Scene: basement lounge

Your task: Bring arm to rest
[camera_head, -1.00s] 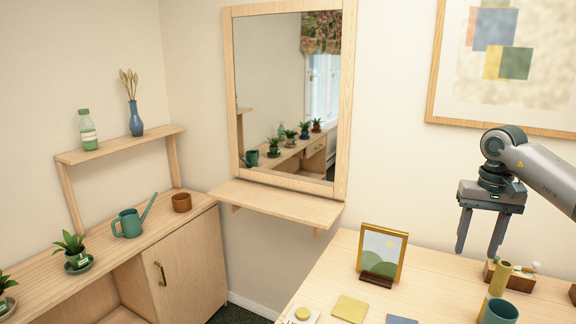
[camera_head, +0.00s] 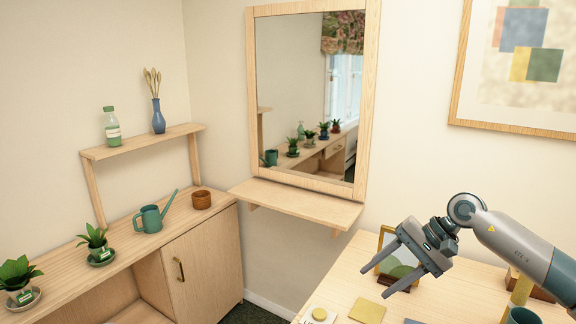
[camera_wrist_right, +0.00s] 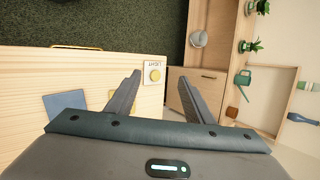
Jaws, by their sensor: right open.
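My right gripper (camera_head: 388,277) is open and empty in the head view. It hangs in the air above the light wood table (camera_head: 345,273), in front of the gold-framed picture (camera_head: 386,238), which it partly hides. Its two fingers point to the lower left. In the right wrist view both fingers of the right gripper (camera_wrist_right: 165,88) are spread apart with nothing between them. My left gripper is not in view.
Yellow (camera_head: 367,310) and blue (camera_wrist_right: 65,105) squares and a card with a round yellow button (camera_head: 320,314) lie on the table. A teal mug (camera_head: 522,315) stands at its right. A mirror (camera_head: 310,95) with a narrow ledge (camera_head: 295,204) hangs behind. A cabinet with plants and a watering can (camera_head: 151,219) stands left.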

